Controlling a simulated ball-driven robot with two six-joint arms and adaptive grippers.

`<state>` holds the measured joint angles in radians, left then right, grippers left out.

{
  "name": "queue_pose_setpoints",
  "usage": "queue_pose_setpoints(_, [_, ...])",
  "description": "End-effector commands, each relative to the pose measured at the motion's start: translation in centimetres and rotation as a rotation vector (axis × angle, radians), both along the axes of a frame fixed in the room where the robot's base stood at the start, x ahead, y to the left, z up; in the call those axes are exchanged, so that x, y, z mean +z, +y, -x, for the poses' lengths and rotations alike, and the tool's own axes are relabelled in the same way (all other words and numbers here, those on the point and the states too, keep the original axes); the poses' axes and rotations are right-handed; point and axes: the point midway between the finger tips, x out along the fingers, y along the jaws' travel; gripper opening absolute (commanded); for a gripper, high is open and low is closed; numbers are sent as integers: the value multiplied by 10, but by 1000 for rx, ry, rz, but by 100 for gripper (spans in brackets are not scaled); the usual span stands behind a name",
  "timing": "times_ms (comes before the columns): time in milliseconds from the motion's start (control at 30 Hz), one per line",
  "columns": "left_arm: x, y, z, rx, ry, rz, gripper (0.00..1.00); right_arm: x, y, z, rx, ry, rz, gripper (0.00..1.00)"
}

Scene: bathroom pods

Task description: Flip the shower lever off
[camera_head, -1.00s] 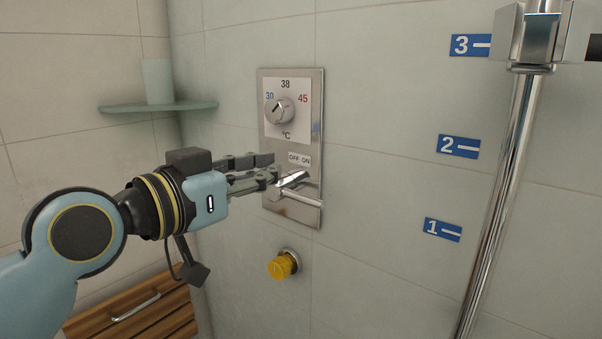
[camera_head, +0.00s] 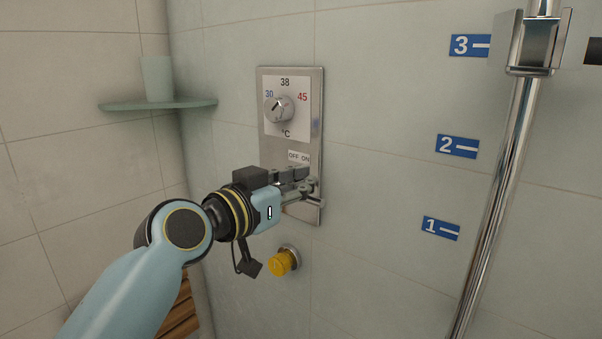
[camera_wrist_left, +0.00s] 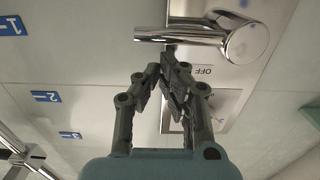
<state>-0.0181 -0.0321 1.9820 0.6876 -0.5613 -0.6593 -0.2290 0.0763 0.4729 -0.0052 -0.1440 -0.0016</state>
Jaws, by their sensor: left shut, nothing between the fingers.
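The chrome shower lever (camera_head: 312,202) sits low on the metal shower panel (camera_head: 317,125), under an OFF ON label (camera_head: 298,157). My left gripper (camera_head: 308,181) is shut and empty at the lever, and hides its hub in the head view. In the left wrist view the lever (camera_wrist_left: 175,36) has a round hub, and its handle points left, towards the blue number signs. The left gripper's fingertips (camera_wrist_left: 172,84) show just beside the handle there; I cannot tell whether they touch it. My right gripper is not in view.
A temperature knob (camera_head: 278,109) is above the lever and a yellow knob (camera_head: 283,263) below it. A chrome rail (camera_head: 496,200) stands at the right. A glass shelf (camera_head: 190,104) with a cup (camera_head: 157,79) is at the left. The wall between panel and rail holds only flat signs.

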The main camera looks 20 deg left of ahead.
Motion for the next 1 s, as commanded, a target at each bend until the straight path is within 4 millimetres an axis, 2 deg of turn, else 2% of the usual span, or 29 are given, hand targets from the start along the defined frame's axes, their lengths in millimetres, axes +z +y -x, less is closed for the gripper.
queue_pose_setpoints(767, [-11, 1, 0, -1, -40, -107, 0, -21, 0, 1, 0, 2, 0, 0])
queue_pose_setpoints(1000, [-19, 1, 0, -1, -61, -171, 0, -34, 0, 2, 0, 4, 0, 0])
